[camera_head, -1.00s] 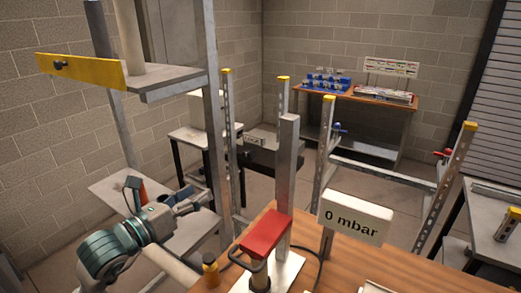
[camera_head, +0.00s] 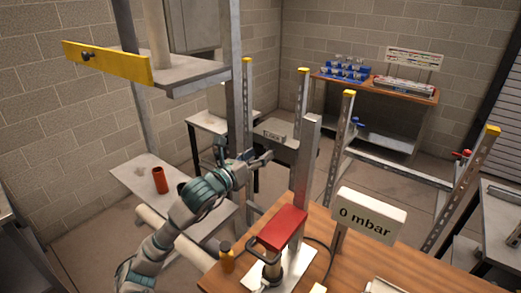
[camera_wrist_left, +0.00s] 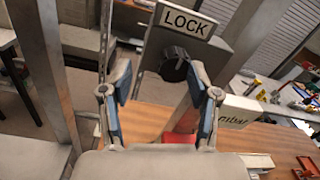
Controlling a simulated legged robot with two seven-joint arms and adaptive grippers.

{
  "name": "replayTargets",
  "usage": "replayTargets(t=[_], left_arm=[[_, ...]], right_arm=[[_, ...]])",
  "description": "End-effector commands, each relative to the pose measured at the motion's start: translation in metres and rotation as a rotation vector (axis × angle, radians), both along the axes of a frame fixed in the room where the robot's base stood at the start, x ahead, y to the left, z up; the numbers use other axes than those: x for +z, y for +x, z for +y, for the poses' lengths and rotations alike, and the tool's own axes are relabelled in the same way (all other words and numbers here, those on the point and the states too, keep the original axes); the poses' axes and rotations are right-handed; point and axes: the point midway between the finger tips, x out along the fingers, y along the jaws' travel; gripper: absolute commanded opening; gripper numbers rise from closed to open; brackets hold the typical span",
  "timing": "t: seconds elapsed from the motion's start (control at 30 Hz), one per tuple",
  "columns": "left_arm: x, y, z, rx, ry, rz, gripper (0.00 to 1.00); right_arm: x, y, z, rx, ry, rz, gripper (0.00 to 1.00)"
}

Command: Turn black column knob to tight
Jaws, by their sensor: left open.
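A round black knob (camera_wrist_left: 175,65) sits on a grey plate below a white LOCK label (camera_wrist_left: 187,21) in the left wrist view. My left gripper (camera_head: 243,152) is in front of the metal column (camera_head: 238,110). In the left wrist view the gripper (camera_wrist_left: 160,82) is open, with blue-padded fingers apart and nothing between them. The knob appears beyond the fingertips, near the right finger; no contact shows. My right gripper is not in view.
A yellow bar (camera_head: 120,64) with another dark knob is at upper left. Metal posts surround the gripper.

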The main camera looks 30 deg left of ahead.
Motion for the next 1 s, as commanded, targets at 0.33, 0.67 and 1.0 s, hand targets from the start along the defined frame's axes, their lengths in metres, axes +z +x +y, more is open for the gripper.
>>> replayTargets(t=[0.33, 0.67, 1.0], left_arm=[[0.001, 0.019, -0.008, 0.000, 0.006, -0.001, 0.61], [0.000, 0.017, 0.000, 0.001, 0.001, -0.001, 0.14], [0.001, 0.017, 0.000, 0.005, 0.005, -0.001, 0.01]], right_arm=[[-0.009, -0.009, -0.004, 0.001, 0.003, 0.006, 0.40], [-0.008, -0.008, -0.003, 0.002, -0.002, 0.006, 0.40], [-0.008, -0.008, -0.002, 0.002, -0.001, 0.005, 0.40]])
